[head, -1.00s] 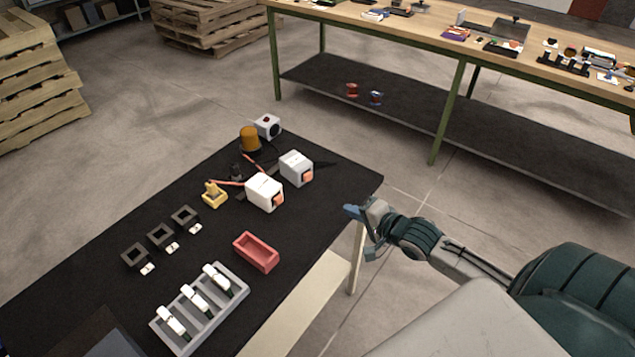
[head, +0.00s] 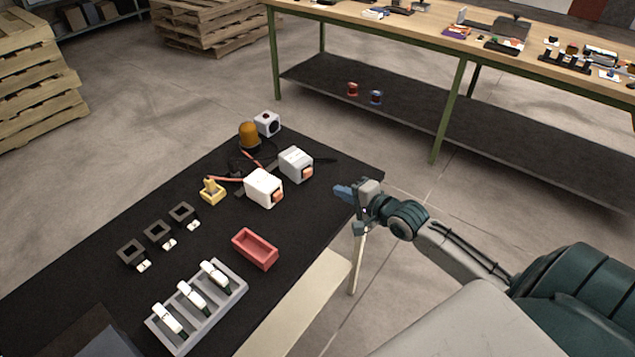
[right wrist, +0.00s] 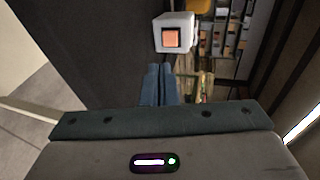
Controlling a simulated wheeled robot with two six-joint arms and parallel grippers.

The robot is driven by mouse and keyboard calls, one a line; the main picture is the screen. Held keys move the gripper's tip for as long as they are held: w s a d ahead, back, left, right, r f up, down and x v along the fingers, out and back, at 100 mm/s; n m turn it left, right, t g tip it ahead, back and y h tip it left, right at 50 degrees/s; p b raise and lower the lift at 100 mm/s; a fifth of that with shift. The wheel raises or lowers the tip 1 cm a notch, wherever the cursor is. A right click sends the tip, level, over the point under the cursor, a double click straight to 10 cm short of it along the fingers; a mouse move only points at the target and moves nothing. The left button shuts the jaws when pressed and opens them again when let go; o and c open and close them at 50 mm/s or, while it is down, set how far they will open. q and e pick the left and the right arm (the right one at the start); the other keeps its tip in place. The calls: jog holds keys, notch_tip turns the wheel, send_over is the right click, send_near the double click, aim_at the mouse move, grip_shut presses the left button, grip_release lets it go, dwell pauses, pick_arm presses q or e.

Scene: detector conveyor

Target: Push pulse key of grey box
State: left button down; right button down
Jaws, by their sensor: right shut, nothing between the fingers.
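The grey box (head: 296,162) stands near the far right edge of the black table, with an orange key (head: 307,173) on its right-facing side. A similar white box (head: 262,184) with an orange key (head: 277,197) stands in front of it to the left. My right gripper (head: 338,189) is shut and empty at the table's right edge, to the right of the grey box and apart from it. In the right wrist view the shut fingers (right wrist: 158,84) point toward a pale box (right wrist: 174,20) with an orange key (right wrist: 171,38), likely the grey one. My left gripper is not in view.
An amber beacon (head: 248,135), a small white box (head: 267,123) and cables lie behind the boxes. A yellow holder (head: 212,190), red tray (head: 254,249), grey rack (head: 237,287) and black holders (head: 159,235) stand nearer. The table's right corner is clear.

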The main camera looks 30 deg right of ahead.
send_near(309, 175)
jog(key=x, duration=0.5)
jog(key=shift+w+f, duration=0.15)
jog(key=shift+f, duration=0.05)
jog(key=shift+w+a, duration=0.15)
jog(key=shift+w, duration=0.4)
